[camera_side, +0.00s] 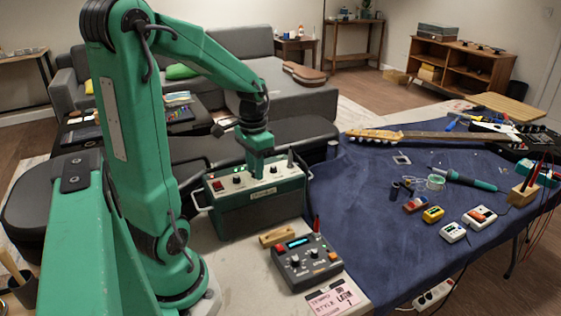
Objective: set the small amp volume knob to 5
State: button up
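The small amp (258,210) is a dark green box with a light panel on top, standing on the pale bench left of the blue cloth. Its panel carries several small knobs (237,180), a red switch (217,186) and a handle on the side. My gripper (261,172) points straight down over the middle of the amp's panel, with its tips at or very near the panel. The tips hide what lies under them, so I cannot tell whether they are around a knob. Dial numbers are too small to read.
A grey pedal box (300,265) with a blue display and a wooden block (277,237) sit in front of the amp. A dark post (290,160) rises at the amp's right rear. The blue cloth (370,230) holds a guitar neck, a soldering iron and small boxes.

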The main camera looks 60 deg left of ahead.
jog(key=shift+n, duration=0.7)
jog(key=c, duration=0.5)
jog(key=shift+m, duration=3)
jog(key=o, duration=0.5)
